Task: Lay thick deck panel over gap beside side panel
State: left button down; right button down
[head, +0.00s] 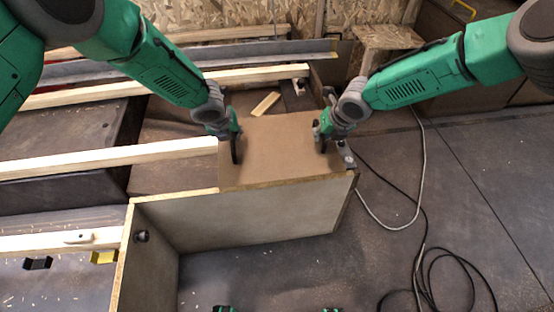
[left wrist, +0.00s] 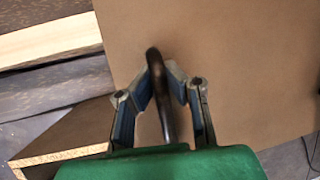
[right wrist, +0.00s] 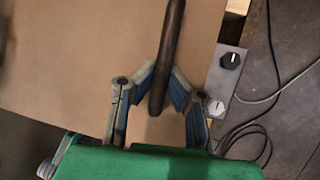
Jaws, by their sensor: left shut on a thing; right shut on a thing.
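The brown deck panel (head: 278,150) lies roughly flat at the top of the side panel (head: 250,215), with its front edge along the side panel's top edge. I cannot tell whether it rests there or hovers just above. My left gripper (head: 236,148) is shut on a dark curved handle (left wrist: 160,90) on the deck panel's left part. My right gripper (head: 321,138) is shut on a matching handle (right wrist: 165,70) on its right part. Whatever is beneath the deck panel, including the gap, is hidden.
Pale timber beams (head: 110,158) run in from the left. A small wood offcut (head: 265,103) lies behind the deck panel. Cables (head: 425,220) lie on the open floor at right.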

pick_arm(q)
jog(key=shift+w+a+f+b, duration=0.1)
jog(key=shift+a+f+b, duration=0.15)
jog(key=shift+f+b, duration=0.2)
pick_arm(e)
jog(key=shift+w+d+f, duration=0.15)
jog(key=shift+d+f, duration=0.2)
jog(key=shift+f, duration=0.15)
pick_arm(q)
jog(key=shift+a+f+b, duration=0.15)
jog(key=shift+f+b, duration=0.4)
jog(key=shift+f, duration=0.15)
pick_arm(e)
jog(key=shift+a+f, duration=0.15)
jog(key=shift+f, duration=0.45)
pick_arm(q)
jog(key=shift+f+b, duration=0.6)
pick_arm(e)
jog(key=shift+f, duration=0.6)
pick_arm(q)
jog(key=c, duration=1.7)
grip_release()
pick_arm(e)
jog(key=c, duration=1.7)
grip_release()
pick_arm(q)
jog(key=shift+d+r, duration=0.1)
jog(key=shift+d, duration=0.15)
pick_arm(e)
jog(key=shift+a, duration=0.1)
